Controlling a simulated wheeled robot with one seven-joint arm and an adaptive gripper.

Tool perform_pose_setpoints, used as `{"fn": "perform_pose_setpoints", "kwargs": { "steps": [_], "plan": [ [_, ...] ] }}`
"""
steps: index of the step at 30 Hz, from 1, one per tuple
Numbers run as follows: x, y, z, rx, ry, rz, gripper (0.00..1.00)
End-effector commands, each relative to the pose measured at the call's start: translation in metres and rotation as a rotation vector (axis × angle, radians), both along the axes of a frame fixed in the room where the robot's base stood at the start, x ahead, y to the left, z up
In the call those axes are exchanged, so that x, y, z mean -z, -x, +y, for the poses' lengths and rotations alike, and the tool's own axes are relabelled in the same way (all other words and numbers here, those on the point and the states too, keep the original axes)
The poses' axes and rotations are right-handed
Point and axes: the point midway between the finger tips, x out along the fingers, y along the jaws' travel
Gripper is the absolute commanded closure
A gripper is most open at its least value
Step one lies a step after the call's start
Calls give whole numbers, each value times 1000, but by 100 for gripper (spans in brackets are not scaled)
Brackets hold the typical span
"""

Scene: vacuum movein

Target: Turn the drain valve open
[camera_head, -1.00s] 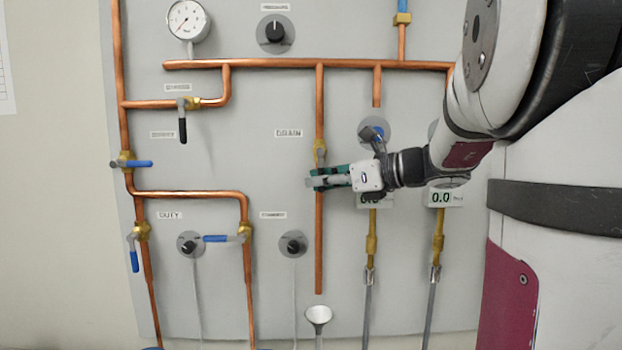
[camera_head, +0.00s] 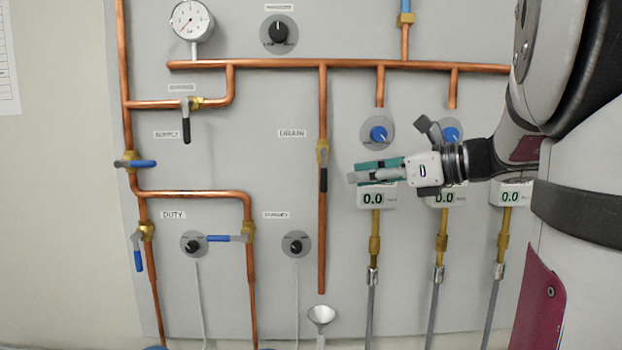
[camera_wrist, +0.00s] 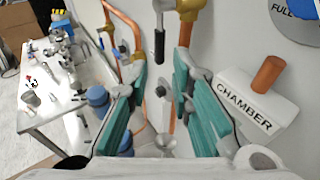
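In the wrist view, my gripper's teal-padded fingers (camera_wrist: 158,103) are spread with nothing between the pads. A black-tipped lever (camera_wrist: 158,42), apparently the drain lever, shows ahead, beyond the gap, beside a brass fitting and copper pipe.
A white funnel (camera_head: 321,315) sits below the drain pipe's open end. Blue knobs (camera_head: 379,134) and 0.0 displays (camera_head: 373,199) lie close to my gripper. Several other levers are farther left, including the supply lever (camera_head: 186,130). A bench (camera_wrist: 50,110) shows in the wrist view.

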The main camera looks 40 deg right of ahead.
Motion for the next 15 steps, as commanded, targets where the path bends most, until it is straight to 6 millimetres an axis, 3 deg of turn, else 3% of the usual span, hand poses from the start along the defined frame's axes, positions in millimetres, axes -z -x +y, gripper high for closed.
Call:
{"fn": "perform_pose_setpoints", "kwargs": {
  "steps": [6, 15],
  "plan": [
    [-6, 23, -9, 1, 1, 0, 79],
    [-7, 27, -11, 0, 1, 0, 79]
  ]
}}
